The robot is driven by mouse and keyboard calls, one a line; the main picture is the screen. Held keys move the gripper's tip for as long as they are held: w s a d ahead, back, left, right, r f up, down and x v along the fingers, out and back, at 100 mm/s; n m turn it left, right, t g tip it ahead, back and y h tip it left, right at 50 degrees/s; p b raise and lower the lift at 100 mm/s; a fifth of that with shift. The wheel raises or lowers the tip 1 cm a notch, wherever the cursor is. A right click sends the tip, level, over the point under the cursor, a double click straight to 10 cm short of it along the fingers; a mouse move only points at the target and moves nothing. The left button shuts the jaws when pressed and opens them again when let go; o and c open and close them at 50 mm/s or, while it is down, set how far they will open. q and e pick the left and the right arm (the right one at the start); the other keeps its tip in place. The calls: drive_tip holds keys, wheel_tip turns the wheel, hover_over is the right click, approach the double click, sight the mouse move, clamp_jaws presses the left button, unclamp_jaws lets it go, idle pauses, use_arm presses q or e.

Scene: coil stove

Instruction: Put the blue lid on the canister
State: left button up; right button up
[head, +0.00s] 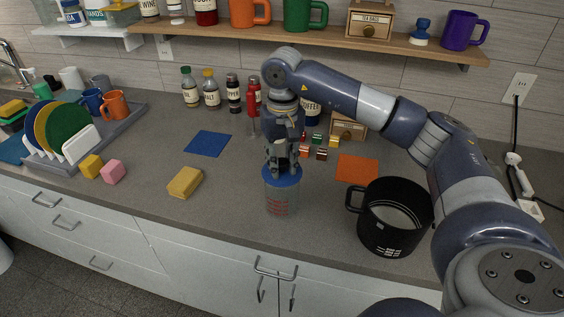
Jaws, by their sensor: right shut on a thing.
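A clear canister (281,202) with red markings stands upright near the front edge of the counter, at the middle of the head view. The blue lid (283,180) is at the canister's top; from this angle I cannot tell whether it is fully seated. My right gripper (282,169) points down over the lid, with its fingers shut on it. The fingers partly cover the lid's upper side. My left gripper is not in view.
A black pot (394,218) stands right of the canister. A yellow sponge (185,182) lies to the left, and a dish rack (75,150) stands farther left. Blue (208,143) and orange (357,168) mats lie behind. Bottles and small blocks stand at the back, under a shelf (330,42).

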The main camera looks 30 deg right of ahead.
idle(0.3)
drive_tip(key=o, duration=1.6)
drive_tip(key=shift+r, duration=0.15)
drive_tip(key=shift+r+p, duration=2.15)
drive_tip(key=shift+r, duration=1.2)
clamp_jaws()
